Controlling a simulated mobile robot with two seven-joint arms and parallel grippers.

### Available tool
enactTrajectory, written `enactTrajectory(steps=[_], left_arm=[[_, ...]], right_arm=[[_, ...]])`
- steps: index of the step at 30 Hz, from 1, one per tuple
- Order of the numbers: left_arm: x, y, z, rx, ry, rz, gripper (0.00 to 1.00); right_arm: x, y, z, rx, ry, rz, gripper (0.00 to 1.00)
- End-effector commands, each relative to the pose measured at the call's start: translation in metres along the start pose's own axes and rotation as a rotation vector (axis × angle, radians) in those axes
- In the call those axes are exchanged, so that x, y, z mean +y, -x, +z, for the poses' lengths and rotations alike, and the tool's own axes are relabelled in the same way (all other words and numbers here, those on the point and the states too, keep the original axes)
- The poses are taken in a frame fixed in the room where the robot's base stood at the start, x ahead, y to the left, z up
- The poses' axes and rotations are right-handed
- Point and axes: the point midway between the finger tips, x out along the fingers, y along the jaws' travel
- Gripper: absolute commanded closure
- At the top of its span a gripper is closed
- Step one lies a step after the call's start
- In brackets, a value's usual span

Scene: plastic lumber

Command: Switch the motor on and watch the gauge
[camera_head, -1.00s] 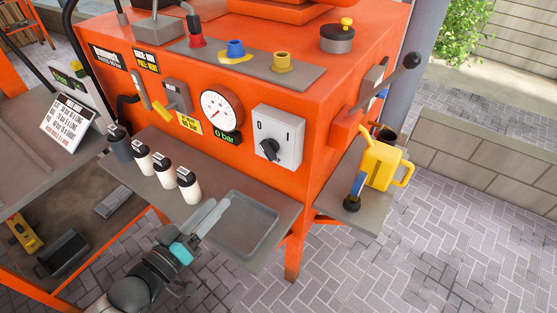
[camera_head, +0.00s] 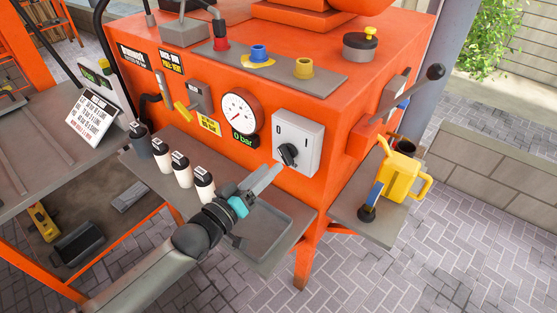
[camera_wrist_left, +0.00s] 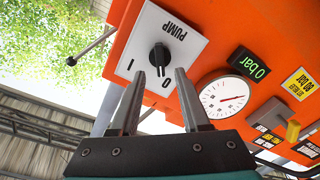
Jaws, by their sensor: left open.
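The motor switch is a grey box (camera_head: 304,135) marked 0 and 1, with a black knob (camera_head: 288,154). In the left wrist view the box (camera_wrist_left: 182,48) reads PUMP, and one end of its knob (camera_wrist_left: 160,54) lies towards the 0. My left gripper (camera_head: 280,167) is at the knob in the head view. In the left wrist view its open fingers (camera_wrist_left: 160,74) lie either side of the knob's near end; contact cannot be told. The round white gauge (camera_head: 239,111) is left of the switch. The display below it (camera_head: 243,139) reads 0 bar. My right gripper is not in view.
Several black-capped white bottles (camera_head: 183,169) stand on the shelf left of my gripper. A grey tray (camera_head: 262,238) is below my left arm. A yellow can (camera_head: 401,175) stands on the right side shelf, below a black-knobbed lever (camera_head: 434,72).

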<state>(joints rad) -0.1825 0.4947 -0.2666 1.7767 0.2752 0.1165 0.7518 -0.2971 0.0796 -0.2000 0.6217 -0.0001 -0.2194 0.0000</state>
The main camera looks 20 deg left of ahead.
Motion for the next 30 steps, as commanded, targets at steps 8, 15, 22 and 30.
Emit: enactTrajectory(steps=[8,15,22,30], left_arm=[[0.000,-0.036,0.000,0.001,0.001,0.000,0.54],[0.000,-0.047,0.000,0.000,0.000,0.000,0.54],[0.000,-0.048,0.001,-0.001,0.000,0.000,0.54],[0.000,-0.048,0.000,0.000,0.000,0.000,0.80]], right_arm=[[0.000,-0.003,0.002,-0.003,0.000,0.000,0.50],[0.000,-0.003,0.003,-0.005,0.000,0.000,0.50],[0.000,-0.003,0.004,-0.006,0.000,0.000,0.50],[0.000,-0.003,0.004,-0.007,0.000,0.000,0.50]])
